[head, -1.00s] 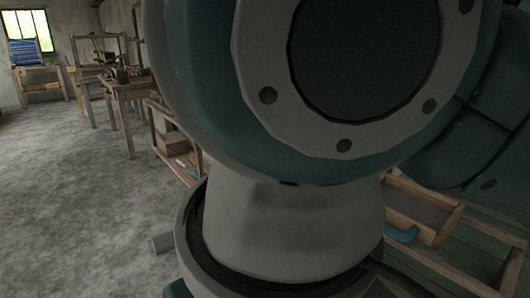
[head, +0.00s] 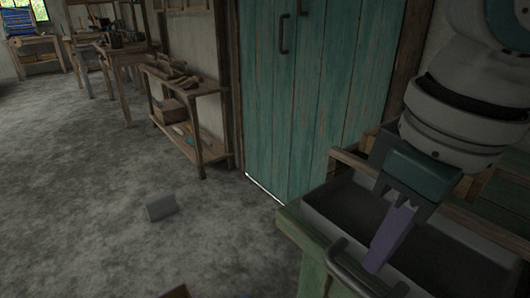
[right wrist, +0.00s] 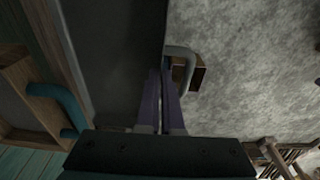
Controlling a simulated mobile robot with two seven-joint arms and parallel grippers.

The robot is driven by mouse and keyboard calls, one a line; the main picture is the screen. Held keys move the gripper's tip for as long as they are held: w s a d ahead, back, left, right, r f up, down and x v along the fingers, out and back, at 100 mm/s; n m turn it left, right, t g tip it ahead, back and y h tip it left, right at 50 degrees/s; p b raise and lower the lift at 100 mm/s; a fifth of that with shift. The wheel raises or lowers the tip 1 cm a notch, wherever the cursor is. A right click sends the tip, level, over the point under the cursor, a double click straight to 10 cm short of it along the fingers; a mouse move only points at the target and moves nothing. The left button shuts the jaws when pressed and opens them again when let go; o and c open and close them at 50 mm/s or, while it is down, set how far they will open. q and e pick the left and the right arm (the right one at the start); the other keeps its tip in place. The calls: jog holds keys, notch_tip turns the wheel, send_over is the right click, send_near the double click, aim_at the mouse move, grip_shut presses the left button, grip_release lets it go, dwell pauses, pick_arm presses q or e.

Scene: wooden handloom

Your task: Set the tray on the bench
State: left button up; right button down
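A dark grey tray (head: 322,222) with a grey bar handle (head: 345,268) is at the lower right of the head view, over a green wooden bench (head: 312,268). I cannot tell whether it rests there. My right gripper (head: 388,240) points down at the tray's near side, its purple fingers close to the handle. In the right wrist view, the fingers (right wrist: 162,100) are close together, beside the tray's edge (right wrist: 120,60) and overlapping the handle (right wrist: 188,60). Whether they grip anything is unclear. My left gripper is out of view.
Wooden box edges (head: 345,158) show behind the tray; a blue-green handle (right wrist: 62,105) is in the wrist view. A teal door (head: 310,90), a low wooden shelf (head: 205,150) and a grey block (head: 160,207) on the floor stand left. The grey floor is mostly clear.

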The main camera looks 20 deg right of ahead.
jog(key=shift+w+d, duration=0.25)
jog(key=shift+d, duration=0.25)
jog(key=shift+w+d, duration=0.2)
jog(key=shift+d, duration=0.3)
notch_tip(320, 180, down, 4)
jog(key=shift+r+b, duration=0.1)
jog(key=shift+b, duration=0.85)
jog(key=shift+r, duration=0.1)
jog(key=c, duration=1.1)
grip_release()
